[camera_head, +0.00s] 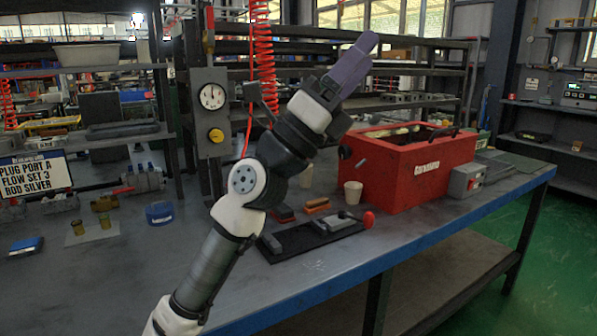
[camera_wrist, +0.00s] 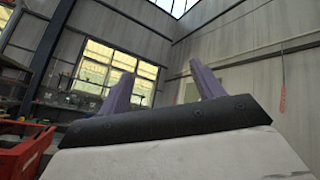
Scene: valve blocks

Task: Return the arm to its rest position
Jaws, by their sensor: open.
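My arm rises from the bottom of the head view, and my gripper (camera_head: 362,50) is lifted high above the workbench, its purple fingers pointing up and to the right. In the wrist view my gripper (camera_wrist: 164,88) shows two purple fingers standing apart with nothing between them. It is open and empty, clear of the things on the bench. In the head view the fingers overlap, so the gap does not show there.
The workbench (camera_head: 330,280) holds a red box (camera_head: 400,185), a paper cup (camera_head: 353,192), a black tray (camera_head: 290,243), a blue block (camera_head: 160,213) and a sign (camera_head: 37,174). A gauge panel (camera_head: 210,110) and red coiled hose (camera_head: 262,60) stand close behind my arm.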

